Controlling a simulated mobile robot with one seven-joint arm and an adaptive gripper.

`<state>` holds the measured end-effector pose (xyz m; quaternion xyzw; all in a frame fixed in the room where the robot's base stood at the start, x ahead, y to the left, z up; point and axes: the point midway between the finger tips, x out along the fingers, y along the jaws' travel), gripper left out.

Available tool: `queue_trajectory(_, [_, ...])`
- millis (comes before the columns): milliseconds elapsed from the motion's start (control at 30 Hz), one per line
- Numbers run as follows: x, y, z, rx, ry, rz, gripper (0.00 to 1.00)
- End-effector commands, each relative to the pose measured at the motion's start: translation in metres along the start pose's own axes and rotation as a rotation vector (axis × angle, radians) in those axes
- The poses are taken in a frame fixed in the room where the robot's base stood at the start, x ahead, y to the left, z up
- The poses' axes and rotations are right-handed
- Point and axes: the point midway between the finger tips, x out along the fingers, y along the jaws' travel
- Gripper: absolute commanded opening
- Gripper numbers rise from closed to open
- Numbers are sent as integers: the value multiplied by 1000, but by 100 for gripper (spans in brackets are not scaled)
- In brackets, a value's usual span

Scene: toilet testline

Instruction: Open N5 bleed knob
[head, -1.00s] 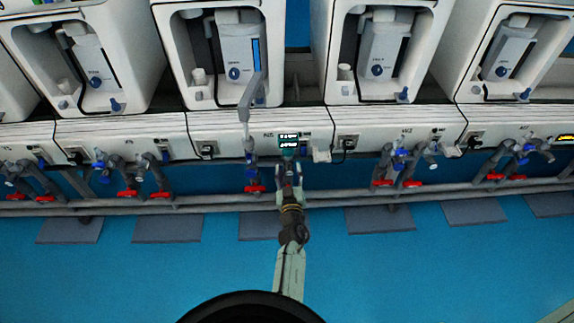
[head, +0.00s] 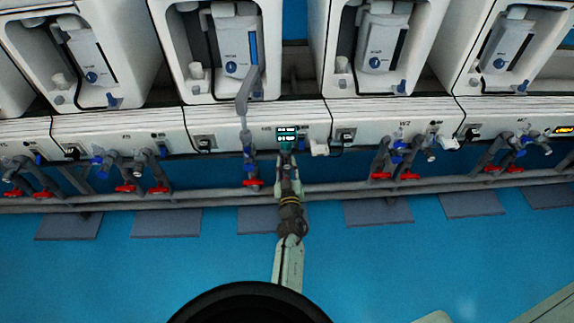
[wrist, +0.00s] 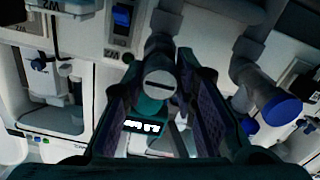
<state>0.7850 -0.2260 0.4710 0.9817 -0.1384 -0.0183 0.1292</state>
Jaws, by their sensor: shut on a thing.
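My gripper (head: 287,158) is at the front of the N5 unit, just below its lit display (head: 287,133). In the wrist view, my two fingers with dark purple pads (wrist: 160,66) stand on either side of a round grey slotted knob (wrist: 160,84) on a grey pipe fitting. I am shut on this knob. The N5 label (head: 266,129) is left of the display in the head view, where my gripper hides the knob. A blue-capped knob (wrist: 283,111) is on a neighbouring grey fitting, right of my fingers.
Red valve handles (head: 252,183) sit along the grey pipe rail to the left of my gripper. The W2 fittings (head: 398,150) stand to the right. Toilet units (head: 235,85) line the bench above. The blue floor in front is open.

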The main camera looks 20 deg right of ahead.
Motion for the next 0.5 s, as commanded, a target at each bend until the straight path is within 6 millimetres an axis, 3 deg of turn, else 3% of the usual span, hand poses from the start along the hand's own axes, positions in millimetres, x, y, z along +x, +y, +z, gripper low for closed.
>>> queue_trajectory(500, [1,-1,0,-113,1,0,0])
